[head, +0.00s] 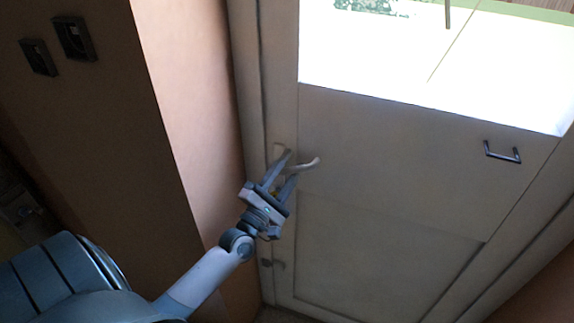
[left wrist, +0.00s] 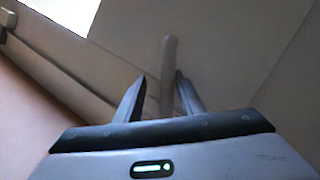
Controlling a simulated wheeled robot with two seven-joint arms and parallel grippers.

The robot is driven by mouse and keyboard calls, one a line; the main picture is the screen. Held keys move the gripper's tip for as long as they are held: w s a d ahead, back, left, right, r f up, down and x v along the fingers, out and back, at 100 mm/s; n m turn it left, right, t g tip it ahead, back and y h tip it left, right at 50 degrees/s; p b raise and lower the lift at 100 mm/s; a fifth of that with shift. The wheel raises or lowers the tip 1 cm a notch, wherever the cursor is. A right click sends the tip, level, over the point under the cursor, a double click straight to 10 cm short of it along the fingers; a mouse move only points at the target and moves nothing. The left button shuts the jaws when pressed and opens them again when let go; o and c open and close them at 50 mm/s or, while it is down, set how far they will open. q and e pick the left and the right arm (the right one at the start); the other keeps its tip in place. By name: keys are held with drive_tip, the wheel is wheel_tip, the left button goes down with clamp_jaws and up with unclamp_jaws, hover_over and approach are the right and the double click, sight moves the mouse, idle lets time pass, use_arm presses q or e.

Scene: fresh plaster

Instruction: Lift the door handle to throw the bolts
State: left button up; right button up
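The door handle (head: 304,164) is a pale lever on the left side of a light-coloured door (head: 385,150). My left gripper (head: 284,168) is at the handle, with its fingers apart. In the left wrist view the handle (left wrist: 168,70) runs between the two fingertips of my left gripper (left wrist: 157,92), with a visible gap on the left side; contact on the right side is hard to tell. In the head view the fingers cover part of the handle. The bolts do not show. My right gripper is in neither view.
A dark pull handle (head: 502,153) is on the right of the door, below a bright glass pane (head: 440,60). A small fitting (head: 278,264) sits low near the door's left edge. Switches (head: 74,38) are on the left wall.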

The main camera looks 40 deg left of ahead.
use_arm(q)
drive_tip(key=shift+s+f, duration=0.25)
drive_tip(key=shift+s, duration=0.2)
use_arm(e)
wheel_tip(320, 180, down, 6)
drive_tip(key=b, duration=0.6)
use_arm(q)
drive_tip(key=b+v, duration=0.1)
drive_tip(key=v, duration=1.5)
drive_tip(key=shift+s, duration=0.25)
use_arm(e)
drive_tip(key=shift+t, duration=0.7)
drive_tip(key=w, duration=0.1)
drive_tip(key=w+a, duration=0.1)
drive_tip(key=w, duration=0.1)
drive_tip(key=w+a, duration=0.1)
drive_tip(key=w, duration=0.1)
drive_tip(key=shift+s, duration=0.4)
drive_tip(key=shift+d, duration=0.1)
